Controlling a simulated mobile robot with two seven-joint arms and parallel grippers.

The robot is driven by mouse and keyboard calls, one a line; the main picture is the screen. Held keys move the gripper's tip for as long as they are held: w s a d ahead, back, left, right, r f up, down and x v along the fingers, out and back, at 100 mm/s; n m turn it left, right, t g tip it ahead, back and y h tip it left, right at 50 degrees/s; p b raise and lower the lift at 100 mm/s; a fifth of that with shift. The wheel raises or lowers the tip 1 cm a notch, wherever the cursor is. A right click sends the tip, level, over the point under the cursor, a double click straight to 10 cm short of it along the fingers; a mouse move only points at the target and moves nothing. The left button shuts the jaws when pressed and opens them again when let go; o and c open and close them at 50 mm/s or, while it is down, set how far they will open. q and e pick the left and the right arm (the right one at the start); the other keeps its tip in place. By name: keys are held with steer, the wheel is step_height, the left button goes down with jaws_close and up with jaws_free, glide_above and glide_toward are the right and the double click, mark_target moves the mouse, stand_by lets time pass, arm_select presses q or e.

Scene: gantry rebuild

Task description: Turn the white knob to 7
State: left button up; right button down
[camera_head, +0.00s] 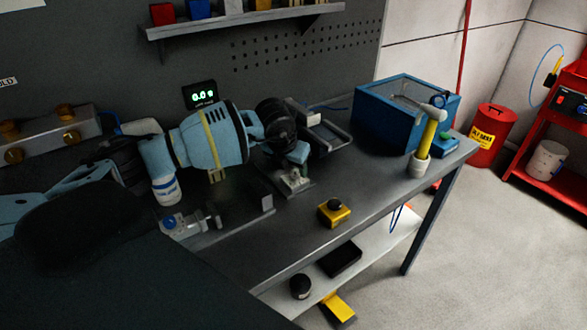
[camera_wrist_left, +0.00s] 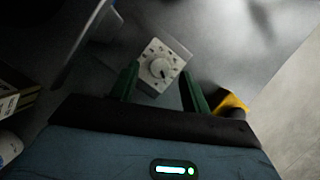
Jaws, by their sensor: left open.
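The white knob (camera_wrist_left: 161,68) sits on a pale square plate with dark marks around it, seen in the left wrist view. The marks are too small to read, so I cannot tell its setting. My left gripper (camera_wrist_left: 159,73) is open, with its green fingers apart on either side of the knob plate in that view. I cannot tell how far above the knob they are. In the head view my left gripper (camera_head: 297,158) points down over a small device (camera_head: 293,181) on the bench, and partly hides it. My right gripper is not in view.
A yellow box with a black button (camera_head: 334,212) stands right of the device. A metal bracket (camera_head: 322,136) is behind it, and a blue bin (camera_head: 392,117) is further right. A clamp-like fixture (camera_head: 190,222) is at front left.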

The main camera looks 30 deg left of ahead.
arm_select(q)
steer(key=v, duration=0.6)
steer(key=shift+r, duration=0.2)
steer(key=shift+s+f, duration=0.1)
steer(key=shift+s, duration=0.05)
